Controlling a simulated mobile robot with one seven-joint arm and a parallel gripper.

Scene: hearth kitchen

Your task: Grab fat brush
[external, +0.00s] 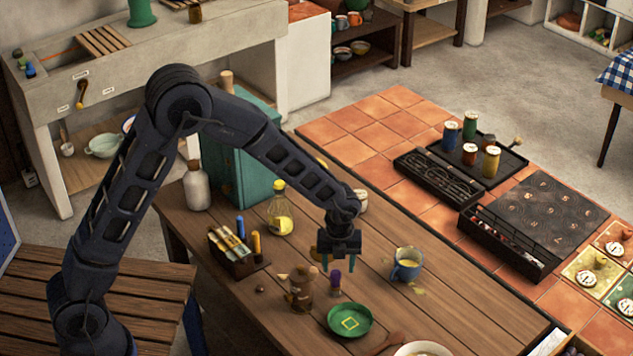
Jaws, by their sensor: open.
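My gripper (338,262) is open and points down above the wooden table (390,262), with its teal fingertips apart. A small upright thing with a purple top (336,278) stands on the table just below the fingertips. It may be the fat brush, but it is too small to be sure. A brown jar (300,292) with pale pieces sticking out at its top stands just left of it. I cannot tell whether the gripper touches the purple-topped thing; nothing shows clearly held.
A green dish (350,320) lies in front and a blue mug (407,265) stands to the right. A yellow-filled flask (280,213), a white bottle (196,187) and a holder (232,258) with several coloured sticks stand on the left. A wooden spoon (388,342) lies near the front.

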